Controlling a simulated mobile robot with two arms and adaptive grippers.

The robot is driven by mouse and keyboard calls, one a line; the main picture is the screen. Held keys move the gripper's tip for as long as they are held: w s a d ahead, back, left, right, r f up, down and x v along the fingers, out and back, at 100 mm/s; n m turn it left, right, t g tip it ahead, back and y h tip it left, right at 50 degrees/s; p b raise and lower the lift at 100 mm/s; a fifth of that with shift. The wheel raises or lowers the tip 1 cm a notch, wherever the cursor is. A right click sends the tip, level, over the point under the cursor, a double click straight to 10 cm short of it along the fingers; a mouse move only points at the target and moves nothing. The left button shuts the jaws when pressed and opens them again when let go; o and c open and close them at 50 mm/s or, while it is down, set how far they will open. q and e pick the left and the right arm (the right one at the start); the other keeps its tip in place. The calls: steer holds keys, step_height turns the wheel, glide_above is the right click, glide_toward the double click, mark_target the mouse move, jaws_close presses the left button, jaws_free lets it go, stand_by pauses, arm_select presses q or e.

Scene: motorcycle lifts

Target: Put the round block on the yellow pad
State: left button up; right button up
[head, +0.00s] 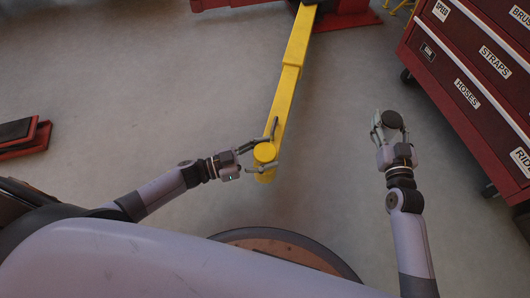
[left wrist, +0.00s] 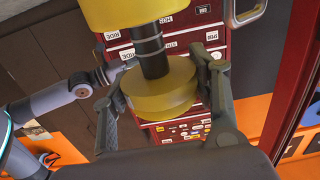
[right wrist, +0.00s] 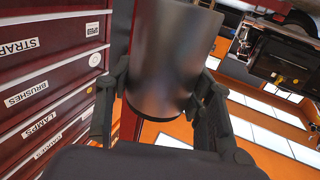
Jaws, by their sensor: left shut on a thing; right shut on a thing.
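The round block (head: 392,119) is a dark cylinder. My right gripper (head: 388,127) is shut on it and holds it apart from the yellow pad, to its right. The block also fills the upper middle of the right wrist view (right wrist: 168,60), between both fingers. The yellow pad (head: 264,152) is a round disc at the near end of a yellow lift arm (head: 289,85). My left gripper (head: 268,147) is shut on the pad, a finger on each side. In the left wrist view, which is upside down, the pad (left wrist: 158,88) sits on a dark stem from the yellow arm.
A red tool cabinet (head: 470,85) with labelled drawers stands at the right, beyond my right gripper. A red lift base (head: 345,20) is at the far end of the yellow arm. A red and black piece (head: 22,137) lies at the left. Grey floor between is clear.

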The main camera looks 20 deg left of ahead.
mark_target(392, 118)
arm_select(q)
steer(key=shift+d+r+n+t+y+p, duration=0.1)
steer(key=shift+r+n+t+y+p, duration=0.2)
steer(key=shift+n+t+y+p, duration=0.9)
steer(key=shift+c, duration=0.2)
arm_select(e)
steer(key=shift+r+p, duration=0.3)
steer(key=shift+r, duration=1.25)
arm_select(q)
steer(key=shift+f+n+t+y+p, duration=0.2)
steer(key=shift+n+t+y+p, duration=0.1)
steer(key=shift+t+p, duration=0.15)
arm_select(e)
steer(key=shift+r, duration=0.45)
arm_select(q)
steer(key=shift+f, duration=0.15)
steer(key=o, duration=1.1)
steer(key=shift+o, duration=0.2)
steer(key=v, duration=1.2)
